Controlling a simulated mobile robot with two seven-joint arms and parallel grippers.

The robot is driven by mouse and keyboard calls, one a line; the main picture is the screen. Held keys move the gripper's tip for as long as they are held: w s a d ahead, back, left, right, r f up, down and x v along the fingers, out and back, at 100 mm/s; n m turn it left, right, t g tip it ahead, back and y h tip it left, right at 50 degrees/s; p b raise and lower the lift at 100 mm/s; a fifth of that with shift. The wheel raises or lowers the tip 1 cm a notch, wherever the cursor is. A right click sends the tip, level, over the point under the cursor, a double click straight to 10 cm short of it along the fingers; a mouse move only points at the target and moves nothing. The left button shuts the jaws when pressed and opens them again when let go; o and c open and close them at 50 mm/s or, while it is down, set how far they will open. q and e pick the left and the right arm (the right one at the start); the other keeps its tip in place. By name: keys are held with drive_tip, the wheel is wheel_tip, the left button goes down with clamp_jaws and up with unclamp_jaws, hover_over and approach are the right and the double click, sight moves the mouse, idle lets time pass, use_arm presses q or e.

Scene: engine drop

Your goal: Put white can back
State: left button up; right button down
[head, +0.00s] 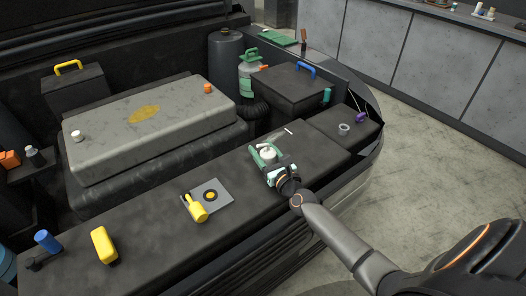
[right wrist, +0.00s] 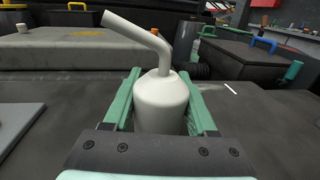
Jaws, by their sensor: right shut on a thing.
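The white can (right wrist: 160,100) is a rounded bottle shape with a bent spout, seen close up in the right wrist view. In the head view the white can (head: 267,152) is at the dark front ledge, right of the middle. My right gripper (head: 266,158) has its green fingers on both sides of the can's body and is shut on it. The can is upright. Its base is hidden behind the gripper, so I cannot tell whether it touches the ledge. My left gripper is not in view.
A grey plate (head: 217,190) with a yellow tool (head: 197,209) lies left on the ledge (head: 150,222). A yellow object (head: 103,246) and a blue-handled one (head: 46,241) are farther left. A small grey ring (head: 344,129) sits to the right. The grey engine cover (head: 185,118) rises behind.

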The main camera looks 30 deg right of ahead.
drive_tip(key=shift+f, duration=0.25)
drive_tip(key=shift+c, duration=1)
unclamp_jaws()
drive_tip(key=shift+r, duration=0.1)
